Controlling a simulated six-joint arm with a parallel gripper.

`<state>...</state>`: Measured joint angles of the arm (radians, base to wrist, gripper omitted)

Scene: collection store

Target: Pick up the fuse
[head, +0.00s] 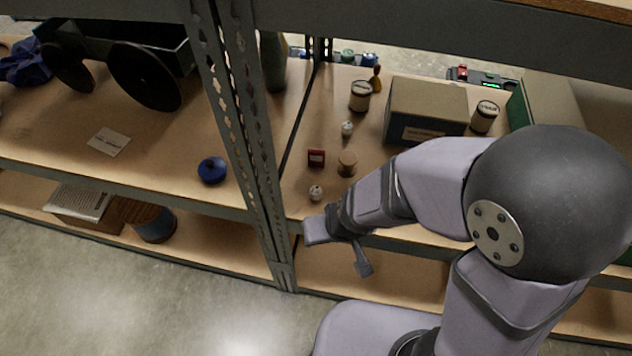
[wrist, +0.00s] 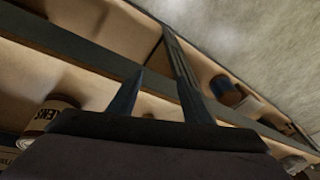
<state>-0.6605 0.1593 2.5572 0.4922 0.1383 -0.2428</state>
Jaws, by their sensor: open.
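Two small white pieces that look like porcelain fuses stand on the right shelf board in the head view. One white piece (head: 315,193) is near the front edge, and the other white piece (head: 347,128) is farther back. I cannot tell for certain which is the fuse. My gripper (head: 338,248) is open and empty, in front of the shelf edge and just below the nearer white piece, apart from it. In the wrist view my gripper (wrist: 158,80) shows two spread fingers with nothing between them. Neither white piece can be made out there.
A labelled tin (head: 360,96) and cardboard box (head: 428,112) are farther back. A metal upright (head: 245,130) rises left of my gripper; a blue lidded object (head: 212,170) lies beyond it.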

